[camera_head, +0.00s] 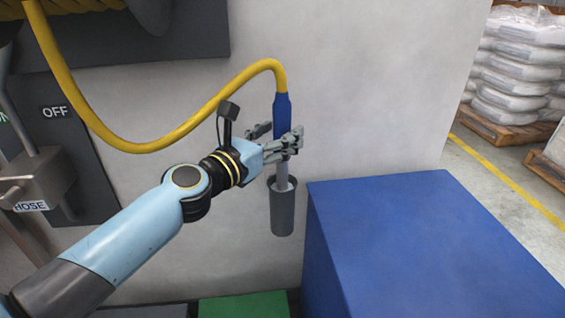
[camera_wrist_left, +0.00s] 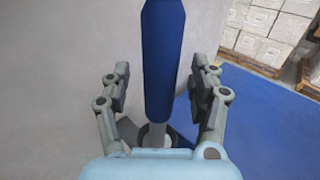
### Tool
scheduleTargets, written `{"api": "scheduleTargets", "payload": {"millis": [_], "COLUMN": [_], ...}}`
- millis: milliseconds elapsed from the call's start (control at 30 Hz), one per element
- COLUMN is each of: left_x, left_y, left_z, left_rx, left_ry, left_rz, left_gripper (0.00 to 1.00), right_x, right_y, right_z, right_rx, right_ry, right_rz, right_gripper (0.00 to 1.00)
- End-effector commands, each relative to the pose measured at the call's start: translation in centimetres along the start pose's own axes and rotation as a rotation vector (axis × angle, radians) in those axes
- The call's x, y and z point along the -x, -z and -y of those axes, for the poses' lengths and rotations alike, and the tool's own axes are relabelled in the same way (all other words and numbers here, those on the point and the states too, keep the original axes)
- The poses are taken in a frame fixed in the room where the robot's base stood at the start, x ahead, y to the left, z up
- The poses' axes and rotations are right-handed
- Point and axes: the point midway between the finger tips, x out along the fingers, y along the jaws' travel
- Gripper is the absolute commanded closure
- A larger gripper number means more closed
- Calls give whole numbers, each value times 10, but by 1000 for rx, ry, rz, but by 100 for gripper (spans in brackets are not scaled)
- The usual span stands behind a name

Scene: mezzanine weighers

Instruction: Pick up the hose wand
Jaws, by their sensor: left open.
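The hose wand (camera_head: 282,110) has a blue grip and a grey lower tube, and stands upright in a dark grey cylindrical holder (camera_head: 283,210) by the wall. A yellow hose (camera_head: 190,127) runs from its top to the upper left. My left gripper (camera_head: 286,143) is at the lower part of the blue grip. In the left wrist view the wand (camera_wrist_left: 162,65) stands between the two open fingers (camera_wrist_left: 160,92), with a gap on each side. The holder's mouth (camera_wrist_left: 145,135) shows below, partly hidden by the gripper. My right gripper is not in view.
A large blue box (camera_head: 430,235) stands right of the holder. A grey valve panel (camera_head: 85,130) marked OFF and HOSE is on the left. A green surface (camera_head: 243,306) lies below. Pallets of white sacks (camera_head: 515,75) stand at the far right.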

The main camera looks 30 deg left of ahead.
Motion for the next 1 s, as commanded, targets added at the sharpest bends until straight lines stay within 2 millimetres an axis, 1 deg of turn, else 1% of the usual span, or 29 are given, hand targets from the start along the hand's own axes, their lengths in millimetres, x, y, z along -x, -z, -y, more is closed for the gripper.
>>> {"api": "scheduleTargets", "payload": {"millis": [33, 133, 367, 833, 1000], "left_x": [-7, -14, -15, -15, -15], "left_y": [-1, -1, 0, 0, 0], "left_z": [0, 1, 0, 0, 0], "left_rx": [2, 1, 0, 0, 0], "left_ry": [0, 1, 1, 1, 1], "left_rz": [2, 1, -1, 0, 0], "left_gripper": [39, 39, 39, 100, 100], "right_x": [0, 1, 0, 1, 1], "right_y": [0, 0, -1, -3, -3], "right_z": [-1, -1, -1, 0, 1], "right_rx": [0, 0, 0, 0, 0], "right_ry": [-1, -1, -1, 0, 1], "right_rz": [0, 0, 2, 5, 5], "right_gripper": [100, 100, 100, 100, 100]}}
